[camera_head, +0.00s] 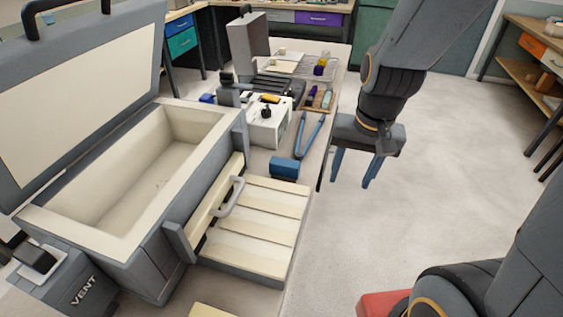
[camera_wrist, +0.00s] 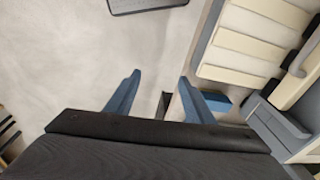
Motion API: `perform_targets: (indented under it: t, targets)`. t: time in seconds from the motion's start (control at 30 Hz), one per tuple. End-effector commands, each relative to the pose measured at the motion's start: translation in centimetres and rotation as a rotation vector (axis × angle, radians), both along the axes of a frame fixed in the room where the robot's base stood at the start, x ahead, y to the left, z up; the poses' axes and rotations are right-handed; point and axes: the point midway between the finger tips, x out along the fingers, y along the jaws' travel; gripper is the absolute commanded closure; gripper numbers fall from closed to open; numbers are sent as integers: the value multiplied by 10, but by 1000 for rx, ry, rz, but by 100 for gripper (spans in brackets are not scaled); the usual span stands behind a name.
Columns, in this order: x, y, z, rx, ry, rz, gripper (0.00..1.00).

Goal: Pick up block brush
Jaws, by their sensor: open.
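What looks like the block brush, a small dark-blue block (camera_head: 285,168), lies on the table just beyond the slatted cream tray (camera_head: 262,228). In the wrist view a blue piece beside the right finger (camera_wrist: 217,103) appears to be the same block, partly hidden by that finger. My gripper (camera_head: 352,182) hangs to the right of the table edge, above the floor, with its two blue fingers pointing down. It is open and empty, apart from the block. In the wrist view the gap between my gripper's fingers (camera_wrist: 159,78) shows mostly floor.
A grey box with cream lining (camera_head: 85,213) stands open at left, its lid raised. Blue tongs (camera_head: 309,128) lie behind the block, beside a white box (camera_head: 268,133) with a black knob. A wooden tray of small bottles (camera_head: 318,103) is farther back.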

Motion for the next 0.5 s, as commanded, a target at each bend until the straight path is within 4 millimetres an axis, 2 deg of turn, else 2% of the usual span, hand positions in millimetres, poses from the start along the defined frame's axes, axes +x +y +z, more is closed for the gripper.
perform_targets:
  t: [0.3, 0.5]
  targets:
    - [72, 70, -11, 272, 133, -910, 52]
    - [109, 103, -14, 398, 252, -1366, 52]
